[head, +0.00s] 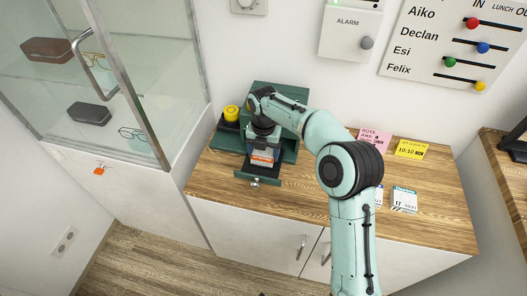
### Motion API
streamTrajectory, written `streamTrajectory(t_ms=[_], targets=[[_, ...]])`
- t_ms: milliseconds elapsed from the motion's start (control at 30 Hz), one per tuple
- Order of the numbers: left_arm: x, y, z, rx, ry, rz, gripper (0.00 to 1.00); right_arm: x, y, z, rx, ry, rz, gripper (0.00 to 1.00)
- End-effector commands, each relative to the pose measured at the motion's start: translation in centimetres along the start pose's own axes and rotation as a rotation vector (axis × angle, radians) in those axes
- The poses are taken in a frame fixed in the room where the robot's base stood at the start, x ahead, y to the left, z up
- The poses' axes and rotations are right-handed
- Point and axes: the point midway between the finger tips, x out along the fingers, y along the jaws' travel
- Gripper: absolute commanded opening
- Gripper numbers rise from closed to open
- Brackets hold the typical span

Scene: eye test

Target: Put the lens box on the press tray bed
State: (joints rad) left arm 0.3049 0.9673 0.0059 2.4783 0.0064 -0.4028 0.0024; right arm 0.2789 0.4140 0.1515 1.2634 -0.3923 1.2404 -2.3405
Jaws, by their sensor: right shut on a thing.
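The lens box (262,158), small with an orange and white front, is in the grip of my right gripper (264,142). My right gripper points down and is shut on the box; its fingers and wrist hide the upper part of it. The box is at the dark green press (284,95), over or on its tray bed (258,177). I cannot tell whether the box touches the bed. My left gripper is not in view.
A yellow knob (231,113) stands at the press's left. Pink (374,139) and yellow (411,148) cards and a white packet (404,199) lie on the wooden counter (310,187). A glass cabinet (113,59) with glasses and cases stands left. The counter's front middle is clear.

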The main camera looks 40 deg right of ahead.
Motion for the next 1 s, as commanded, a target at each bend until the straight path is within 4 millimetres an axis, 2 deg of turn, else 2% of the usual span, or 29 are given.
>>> streamTrajectory(t_ms=[100,133,200,433,567,1000], targets=[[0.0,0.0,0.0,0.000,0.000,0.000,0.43,0.3,0.0,0.0,0.000,0.000,0.000,0.46],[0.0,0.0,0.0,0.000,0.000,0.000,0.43,0.3,0.0,0.0,0.000,0.000,0.000,0.82],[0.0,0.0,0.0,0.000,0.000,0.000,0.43,0.3,0.0,0.0,0.000,0.000,0.000,1.00],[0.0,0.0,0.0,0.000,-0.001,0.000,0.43,0.1,0.0,0.0,0.000,0.000,0.000,1.00],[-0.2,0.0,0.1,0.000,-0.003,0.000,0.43,-1.0,0.1,0.0,0.000,-0.002,0.002,1.00],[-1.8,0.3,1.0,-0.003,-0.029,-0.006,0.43,-10.0,0.1,0.0,-0.001,-0.003,0.003,1.00]])
